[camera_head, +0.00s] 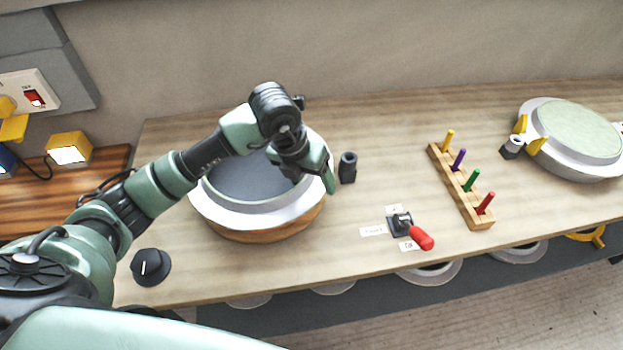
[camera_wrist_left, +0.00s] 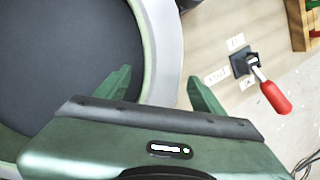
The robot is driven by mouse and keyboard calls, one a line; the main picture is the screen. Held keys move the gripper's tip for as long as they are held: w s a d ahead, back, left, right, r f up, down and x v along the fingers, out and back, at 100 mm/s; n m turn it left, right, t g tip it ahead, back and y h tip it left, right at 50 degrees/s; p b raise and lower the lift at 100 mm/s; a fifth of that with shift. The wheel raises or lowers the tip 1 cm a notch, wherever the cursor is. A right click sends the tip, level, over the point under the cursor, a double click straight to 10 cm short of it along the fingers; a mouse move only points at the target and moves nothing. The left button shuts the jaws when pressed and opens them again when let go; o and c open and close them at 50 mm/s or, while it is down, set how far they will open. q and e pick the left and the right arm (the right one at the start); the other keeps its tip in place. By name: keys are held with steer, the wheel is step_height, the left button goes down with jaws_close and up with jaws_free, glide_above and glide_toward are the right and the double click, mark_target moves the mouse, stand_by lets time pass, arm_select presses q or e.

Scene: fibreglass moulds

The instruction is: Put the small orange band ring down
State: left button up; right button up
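I cannot make out a small orange band ring in either view. My left gripper (camera_head: 322,180) is over the right rim of the near round mould (camera_head: 212,212). In the left wrist view its two green fingers (camera_wrist_left: 160,88) stand well apart, with only the mould's pale rim and bare table showing between them. I see nothing held. My right gripper is in neither view.
A black cylinder (camera_head: 347,168) stands just right of the left gripper. A red-handled lever (camera_head: 421,238), a wooden peg rack (camera_head: 462,187) and a second round mould (camera_head: 577,140) stand further right. A black knob (camera_head: 151,267) is at the front left. Bare table lies between the cylinder and rack.

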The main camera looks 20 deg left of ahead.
arm_select(q)
steer(key=shift+r, duration=0.15)
steer(key=b+v, duration=0.1)
steer(key=v, duration=1.1)
